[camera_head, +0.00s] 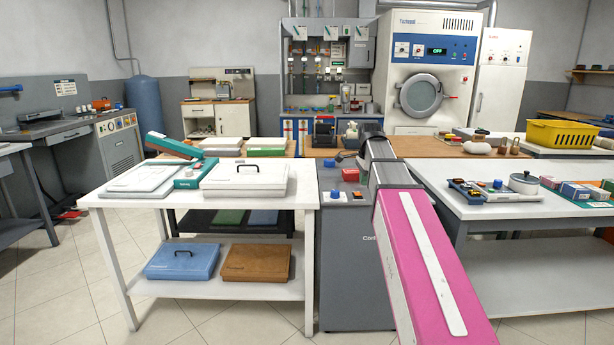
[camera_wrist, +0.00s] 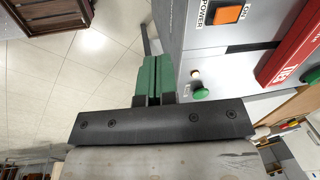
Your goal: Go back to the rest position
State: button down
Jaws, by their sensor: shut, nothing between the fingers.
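My gripper (camera_wrist: 151,68) shows in the wrist view. Its two green fingers are closed together with nothing between them. They are beside a grey control panel (camera_wrist: 255,52), and I see no clear contact. The panel has an orange switch (camera_wrist: 227,13) marked POWER, a green button (camera_wrist: 201,93) and a small pale lamp (camera_wrist: 195,73). In the head view I cannot make out the fingertips.
In the head view, a grey cabinet (camera_head: 343,270) stands between a white table (camera_head: 135,198) with flat cases and a right-hand table (camera_head: 482,209) with small goods. A red bar (camera_wrist: 293,48) is near the panel in the wrist view. Tiled floor is clear at front left.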

jog(key=s+f+n, duration=0.5)
jog(key=s+f, duration=0.2)
jog(key=f, duration=0.4)
jog(key=s+a+f+n+g, duration=0.1)
jog(key=s+f+n, duration=0.4)
jog(key=f, duration=0.7)
jog(key=s+f+n+g, duration=0.1)
jog(key=s+f+n, duration=0.5)
jog(key=s+f, duration=0.4)
notch_tip(320, 180, down, 2)
jog(key=shift+a+f, duration=0.2)
jog(key=shift+a, duration=0.2)
